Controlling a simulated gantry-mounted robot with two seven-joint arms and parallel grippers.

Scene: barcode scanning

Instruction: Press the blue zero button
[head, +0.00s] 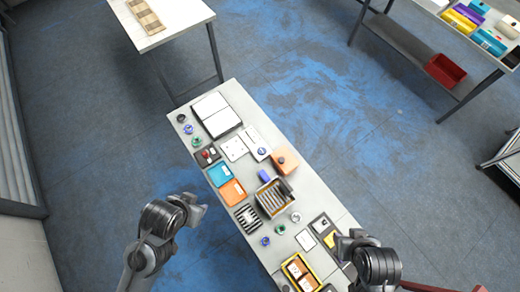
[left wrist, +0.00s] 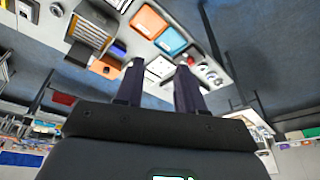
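A small round blue spot (head: 262,151) sits on a white plate (head: 255,141) near the table's middle. Small round blue pieces also stand at the far left edge (head: 188,129) and nearer the front (head: 265,241). No zero mark is legible, so I cannot tell which is the zero button. My left gripper (head: 197,207) hangs off the table's left side, apart from everything. Its two fingers are spread and empty in the left wrist view (left wrist: 159,68). My right gripper (head: 343,243) is over the table's front right part; its fingers are too small to read.
The long table (head: 322,203) holds a blue tray (head: 220,174), an orange tray (head: 232,192), a basket with striped contents (head: 271,197), an orange box (head: 285,161) and a yellow-rimmed tray (head: 299,272). Another table (head: 180,18) stands behind. Floor left of the long table is clear.

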